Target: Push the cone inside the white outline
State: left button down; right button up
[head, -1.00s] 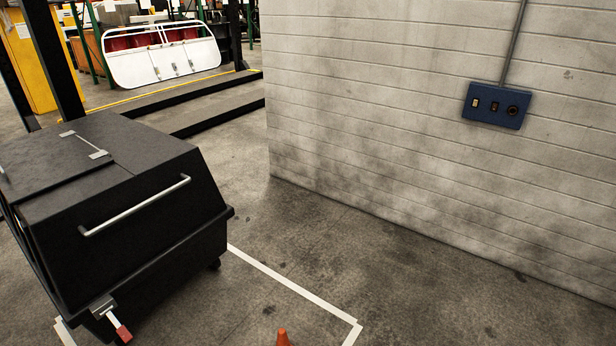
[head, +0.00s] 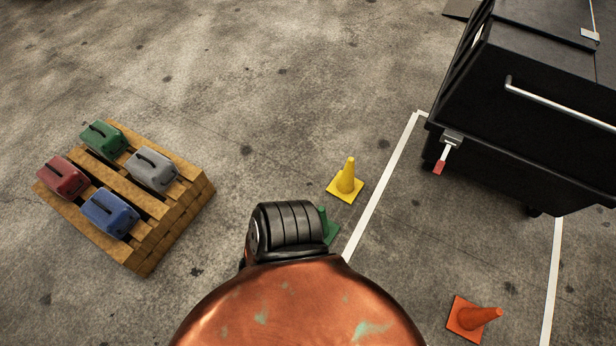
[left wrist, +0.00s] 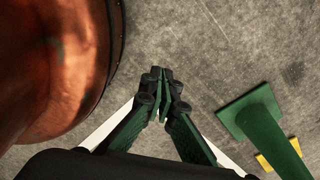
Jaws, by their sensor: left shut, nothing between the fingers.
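A green cone (head: 328,226) stands just left of the white outline's left line (head: 385,180) in the head view, partly hidden. It also shows at the right of the left wrist view (left wrist: 265,130). A yellow cone (head: 346,178) stands outside the same line, farther away. An orange cone (head: 474,320) stands between the outline's left and right lines. The outline's near side is out of view. My left gripper (left wrist: 164,112) is shut and empty, its tips apart from the green cone, to the left of it in the wrist view. My right gripper is not in view.
A black wheeled bin (head: 530,120) with a silver handle stands partly within the outline. A wooden pallet (head: 170,222) with several coloured cans is at the left. The concrete floor beyond the pallet and cones is clear.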

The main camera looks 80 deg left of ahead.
aim_at(345, 187)
jog(key=u, duration=2.2)
